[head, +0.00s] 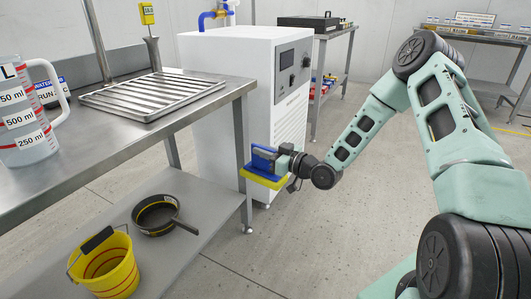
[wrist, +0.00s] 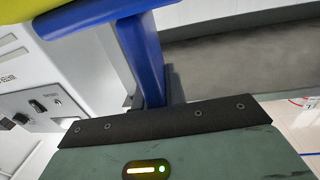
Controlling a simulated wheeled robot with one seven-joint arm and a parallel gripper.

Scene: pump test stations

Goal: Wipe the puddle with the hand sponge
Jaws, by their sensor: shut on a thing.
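The hand sponge has a blue handle (head: 262,158) and a yellow pad (head: 263,181) at its underside. My gripper (head: 282,160) is shut on the blue handle and holds the sponge in the air, beyond the right end of the steel bench and in front of the white cabinet. In the wrist view the blue handle (wrist: 140,50) rises from the jaws, and a bit of the yellow pad (wrist: 30,8) shows at the top left. The fingertips are mostly hidden there. I cannot make out a puddle in either view.
The steel bench (head: 190,118) carries a measuring jug (head: 22,115) and a slotted drain tray (head: 150,95). Its lower shelf (head: 75,235) holds a yellow bucket (head: 105,268) and a dark pan (head: 157,215). The white cabinet (head: 235,75) stands behind. The floor in the middle looks clear.

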